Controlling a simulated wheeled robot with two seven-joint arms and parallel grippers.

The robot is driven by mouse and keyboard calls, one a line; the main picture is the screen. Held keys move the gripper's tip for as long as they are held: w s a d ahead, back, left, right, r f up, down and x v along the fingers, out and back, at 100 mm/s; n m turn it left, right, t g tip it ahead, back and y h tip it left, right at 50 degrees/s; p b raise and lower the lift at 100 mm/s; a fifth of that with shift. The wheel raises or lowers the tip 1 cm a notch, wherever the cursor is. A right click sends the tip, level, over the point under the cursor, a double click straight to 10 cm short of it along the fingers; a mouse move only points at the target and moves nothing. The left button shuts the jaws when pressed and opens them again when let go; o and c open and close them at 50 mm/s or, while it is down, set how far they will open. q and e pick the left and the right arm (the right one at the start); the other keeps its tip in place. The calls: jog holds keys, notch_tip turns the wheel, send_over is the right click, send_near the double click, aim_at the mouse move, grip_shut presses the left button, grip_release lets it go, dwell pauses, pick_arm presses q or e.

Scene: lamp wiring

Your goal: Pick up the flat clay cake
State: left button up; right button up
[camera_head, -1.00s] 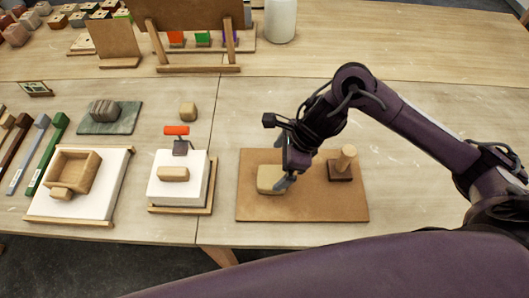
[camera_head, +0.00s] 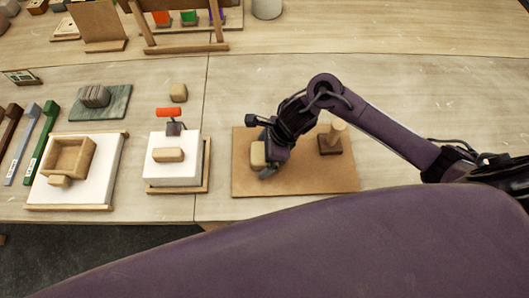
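The flat clay cake (camera_head: 257,155) is a tan block on the left part of the brown board (camera_head: 300,178). My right gripper (camera_head: 266,165) is right at the cake, with its fingers pointing down around or beside it. The gripper and wrist hide the cake's right side. I cannot tell whether the fingers touch the cake or whether it is lifted. My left gripper is not in view.
A wooden stamp with a round handle (camera_head: 335,135) stands on the board to the right of my gripper. To the left are a white block with a tan piece (camera_head: 168,155), a red-handled tool (camera_head: 170,115) and a wooden box (camera_head: 72,157). A stone slab (camera_head: 115,105) lies farther back.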

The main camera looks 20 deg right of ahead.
jog(key=c, duration=1.2)
jog(key=shift+r, duration=0.1)
jog(key=shift+w+r, duration=0.1)
